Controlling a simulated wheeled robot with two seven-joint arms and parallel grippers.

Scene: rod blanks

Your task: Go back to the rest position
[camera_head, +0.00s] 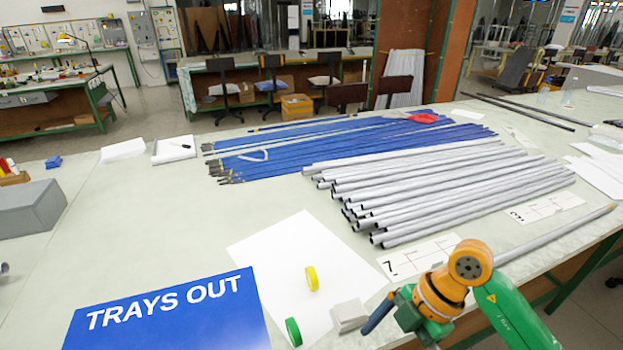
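A jointed orange and green piece (467,264) reaches in at the lower right, over the table's front edge. Grey rods (440,190) lie side by side in a pile at the middle right of the table. Blue rods (340,142) lie flat behind them.
The pale table (130,210) has clear room at left. A grey box (30,208) stands at far left.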

